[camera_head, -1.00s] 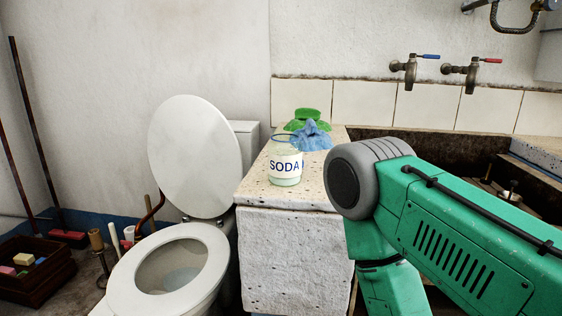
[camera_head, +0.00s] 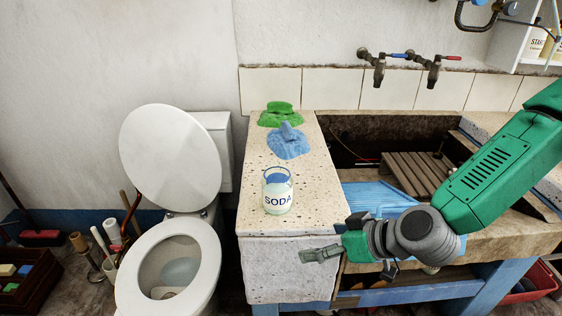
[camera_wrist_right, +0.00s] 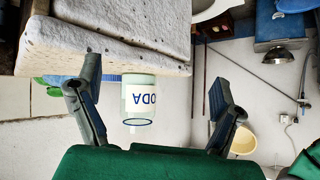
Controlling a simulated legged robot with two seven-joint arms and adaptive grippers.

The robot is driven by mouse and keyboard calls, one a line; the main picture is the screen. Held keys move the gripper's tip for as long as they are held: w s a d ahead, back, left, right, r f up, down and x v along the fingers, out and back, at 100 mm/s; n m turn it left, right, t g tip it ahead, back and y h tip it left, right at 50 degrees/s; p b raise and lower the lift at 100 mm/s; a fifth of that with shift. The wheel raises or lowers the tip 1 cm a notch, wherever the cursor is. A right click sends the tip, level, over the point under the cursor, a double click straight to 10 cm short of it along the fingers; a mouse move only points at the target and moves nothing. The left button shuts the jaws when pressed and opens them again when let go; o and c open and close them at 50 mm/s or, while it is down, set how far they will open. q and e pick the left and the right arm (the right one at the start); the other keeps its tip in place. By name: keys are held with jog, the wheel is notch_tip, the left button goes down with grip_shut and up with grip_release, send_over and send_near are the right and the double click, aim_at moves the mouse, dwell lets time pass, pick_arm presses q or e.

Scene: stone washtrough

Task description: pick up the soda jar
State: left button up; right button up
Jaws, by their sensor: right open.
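The soda jar (camera_head: 277,197) is a clear glass jar with a white SODA label and pale contents. It stands upright on the speckled stone ledge (camera_head: 300,218), near the front edge. My right gripper (camera_head: 320,254) is open and empty, in front of the ledge, lower and to the right of the jar, apart from it. In the right wrist view, which is upside down, the jar (camera_wrist_right: 138,98) shows between the two spread fingers of my right gripper (camera_wrist_right: 155,80). My left gripper is not in view.
A blue cloth (camera_head: 289,143) and a green cloth (camera_head: 281,117) lie behind the jar on the ledge. A toilet (camera_head: 168,262) with raised lid stands left. The washtrough with a wooden washboard (camera_head: 416,172) is right, below two taps. The ledge around the jar is clear.

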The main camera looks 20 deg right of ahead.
jog(key=n+t, duration=0.1)
jog(key=t, duration=0.1)
send_near(289, 194)
jog(key=f, duration=0.1)
jog(key=shift+t, duration=0.3)
jog(key=b+x, duration=0.2)
jog(key=x, duration=0.6)
jog(key=shift+r+b, duration=0.15)
jog(key=shift+b, duration=0.15)
jog(key=shift+w+a+y, duration=0.25)
jog(key=shift+w+y, duration=0.05)
jog(key=shift+w, duration=0.1)
jog(key=x, duration=0.2)
jog(key=b+x, duration=0.1)
jog(key=x, duration=0.1)
jog(key=shift+w+f, duration=0.15)
jog(key=shift+f, duration=0.2)
jog(key=shift+w+a, duration=0.15)
jog(key=shift+w, duration=0.1)
jog(key=shift+c, duration=0.8)
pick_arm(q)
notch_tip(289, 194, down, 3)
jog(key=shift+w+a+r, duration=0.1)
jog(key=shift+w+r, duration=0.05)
pick_arm(e)
jog(key=c, duration=1.4)
